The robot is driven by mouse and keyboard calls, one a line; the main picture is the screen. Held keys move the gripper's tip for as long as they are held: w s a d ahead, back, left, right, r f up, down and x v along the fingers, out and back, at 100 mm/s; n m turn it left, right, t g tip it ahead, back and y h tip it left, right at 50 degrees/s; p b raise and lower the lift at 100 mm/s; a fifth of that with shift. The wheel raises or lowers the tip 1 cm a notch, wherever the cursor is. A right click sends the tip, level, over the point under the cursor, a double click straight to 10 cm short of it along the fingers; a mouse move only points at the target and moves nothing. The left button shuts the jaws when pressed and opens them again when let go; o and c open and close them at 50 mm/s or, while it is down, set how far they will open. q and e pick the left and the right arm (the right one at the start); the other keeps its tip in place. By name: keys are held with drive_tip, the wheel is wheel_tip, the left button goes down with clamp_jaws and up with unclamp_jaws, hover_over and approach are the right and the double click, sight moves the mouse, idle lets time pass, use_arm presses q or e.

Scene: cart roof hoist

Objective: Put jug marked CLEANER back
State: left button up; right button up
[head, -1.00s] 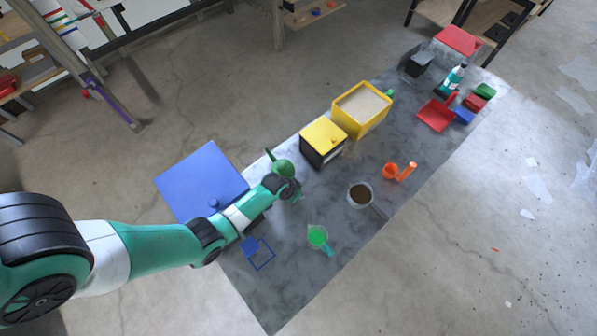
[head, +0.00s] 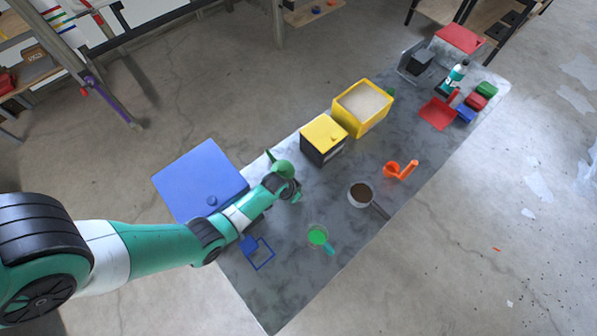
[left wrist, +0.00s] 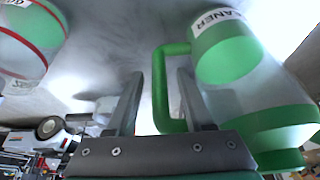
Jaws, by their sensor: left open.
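The jug marked CLEANER (left wrist: 252,85) fills the right of the left wrist view. It is clear with green parts, a white label and a green handle (left wrist: 162,88). My left gripper (left wrist: 160,85) is open, with the handle showing between its two fingers. Whether the fingers touch it I cannot tell. In the head view my left gripper (head: 292,190) is beside a green thing (head: 282,169), likely this jug, partly hidden by the gripper. My right gripper is not in view.
A clear jug with green liquid (head: 317,236) stands near the front. A blue lid (head: 200,180), a yellow-topped box (head: 324,132), a yellow bin (head: 362,107), a pan (head: 360,194) and an orange item (head: 400,170) lie around. Another labelled container (left wrist: 28,40) shows at the wrist view's left.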

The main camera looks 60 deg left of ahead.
use_arm(q)
drive_tip(key=p+v, duration=1.1)
drive_tip(key=v, duration=0.1)
drive_tip(key=shift+f, duration=0.1)
